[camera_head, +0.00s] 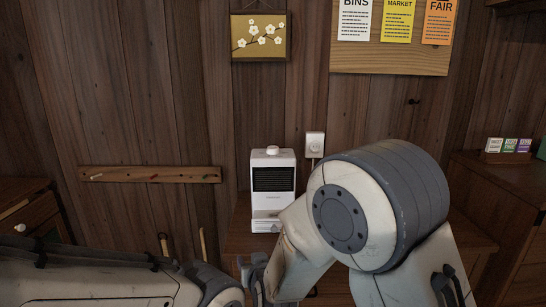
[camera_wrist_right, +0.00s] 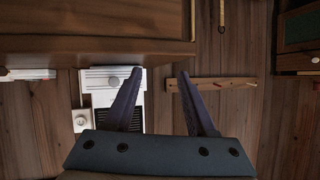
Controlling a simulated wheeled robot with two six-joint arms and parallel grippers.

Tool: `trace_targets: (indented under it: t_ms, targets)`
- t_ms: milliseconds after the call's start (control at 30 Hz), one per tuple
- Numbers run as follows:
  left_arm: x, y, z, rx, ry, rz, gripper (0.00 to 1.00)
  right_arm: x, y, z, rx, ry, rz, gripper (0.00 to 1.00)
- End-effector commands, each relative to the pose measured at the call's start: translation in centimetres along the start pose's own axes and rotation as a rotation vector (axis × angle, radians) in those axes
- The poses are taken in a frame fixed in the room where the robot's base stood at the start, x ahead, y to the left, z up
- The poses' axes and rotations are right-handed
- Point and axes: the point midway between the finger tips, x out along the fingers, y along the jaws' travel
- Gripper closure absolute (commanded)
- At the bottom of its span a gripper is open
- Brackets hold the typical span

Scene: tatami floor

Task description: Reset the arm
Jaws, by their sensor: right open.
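My right arm shows large at the right of the head view, its thick grey and white joint in front of the wall. My right gripper (camera_head: 256,277) is low in the middle of the head view, partly hidden by its own arm. In the right wrist view, my right gripper (camera_wrist_right: 160,74) has its two dark fingers apart with nothing between them. My left arm comes in along the bottom left of the head view; its gripper is not seen.
A white heater-like device (camera_head: 273,182) stands on a wooden stand (camera_head: 240,222) behind my right gripper; it also shows upside down in the wrist view (camera_wrist_right: 101,78). A peg rail (camera_head: 150,174) and wall outlet (camera_head: 314,145) flank it. Wooden cabinets stand at both sides.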

Motion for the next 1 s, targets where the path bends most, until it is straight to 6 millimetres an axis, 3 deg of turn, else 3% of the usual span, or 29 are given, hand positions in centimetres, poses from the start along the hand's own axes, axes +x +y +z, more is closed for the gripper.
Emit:
trace_targets:
  t_ms: [133,300,500,767,1000]
  targets:
    - [0.0,0.0,0.0,0.000,0.000,0.000,0.50,-5.1,-2.6,1.9,-0.036,-0.226,-0.107,0.44]
    - [0.0,0.0,0.0,0.000,0.000,0.000,0.50,-13.2,-3.6,5.8,-0.123,-0.523,-0.196,0.44]
    - [0.0,0.0,0.0,0.000,0.000,0.000,0.50,-22.2,-1.9,9.5,-0.239,-0.802,-0.229,0.44]
    - [0.0,0.0,0.0,0.000,0.000,0.000,0.50,-31.1,1.8,12.5,-0.361,-1.055,-0.208,0.44]
    - [-5.9,0.4,-0.3,0.000,0.000,0.000,0.50,-33.9,1.4,7.4,-0.364,-1.069,-0.205,0.44]
